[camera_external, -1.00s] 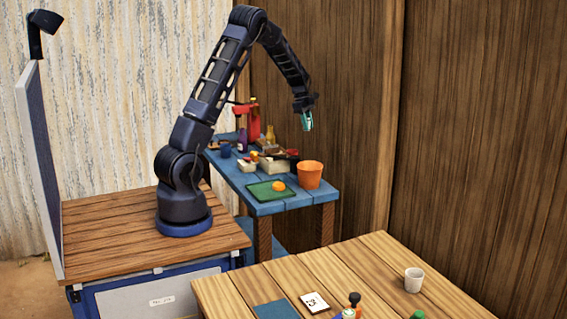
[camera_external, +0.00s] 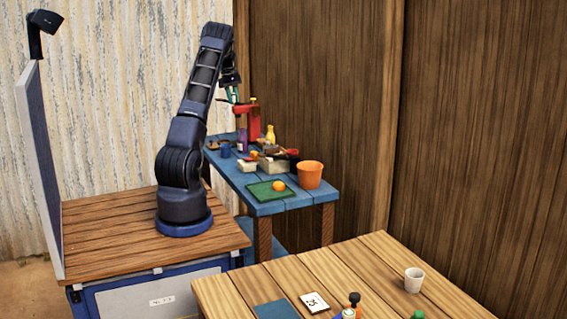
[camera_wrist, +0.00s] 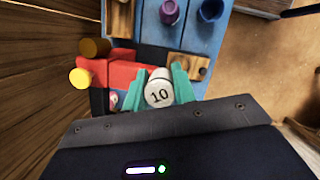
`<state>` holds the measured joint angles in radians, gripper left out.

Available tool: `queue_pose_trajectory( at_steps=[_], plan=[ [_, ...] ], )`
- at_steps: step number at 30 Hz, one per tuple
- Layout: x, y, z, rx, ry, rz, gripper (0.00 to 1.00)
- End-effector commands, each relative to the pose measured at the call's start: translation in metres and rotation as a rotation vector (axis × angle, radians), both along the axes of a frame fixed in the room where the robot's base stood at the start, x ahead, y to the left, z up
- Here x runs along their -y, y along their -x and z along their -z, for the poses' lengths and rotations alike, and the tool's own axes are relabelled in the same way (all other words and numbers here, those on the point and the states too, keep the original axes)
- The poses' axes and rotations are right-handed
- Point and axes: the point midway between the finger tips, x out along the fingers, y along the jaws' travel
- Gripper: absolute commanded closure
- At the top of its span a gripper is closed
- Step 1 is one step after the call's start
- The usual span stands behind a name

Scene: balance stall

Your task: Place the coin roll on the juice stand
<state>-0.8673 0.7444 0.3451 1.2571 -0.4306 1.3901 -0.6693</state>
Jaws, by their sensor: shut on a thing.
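My gripper (camera_external: 233,97) is raised above the far end of the blue table, beside the top of the red press. In the wrist view the teal fingers (camera_wrist: 160,88) are shut on a short white cylinder marked 10, which looks like the coin roll (camera_wrist: 160,94). The roll is hard to make out in the external view. The blue table (camera_external: 237,178), bearing the red press (camera_external: 253,122) and an orange, seems to be the juice stand; its planks also show in the wrist view (camera_wrist: 197,38).
Near the press are a yellow bottle (camera_external: 270,134), a purple bottle (camera_external: 242,141) and a blue cup (camera_external: 225,150). A green tray (camera_external: 262,195) with an orange (camera_external: 279,186) and an orange bucket (camera_external: 310,174) stand at the near end. A wooden wall (camera_external: 318,80) rises behind.

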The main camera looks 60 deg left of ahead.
Motion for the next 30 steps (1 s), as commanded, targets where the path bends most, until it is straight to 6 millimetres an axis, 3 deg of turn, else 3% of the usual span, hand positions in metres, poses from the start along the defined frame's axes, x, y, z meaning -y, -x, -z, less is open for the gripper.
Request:
queue_pose_trajectory(
  at_steps=[3,11,18,30],
  plan=[
    [-0.037,0.044,-0.001,-0.001,-0.001,0.003,1.00],
    [-0.096,0.132,0.020,-0.001,0.002,-0.042,1.00],
    [-0.131,0.202,0.070,0.001,0.003,-0.181,1.00],
    [-0.162,0.293,0.171,0.002,0.002,-0.476,1.00]
  ],
)
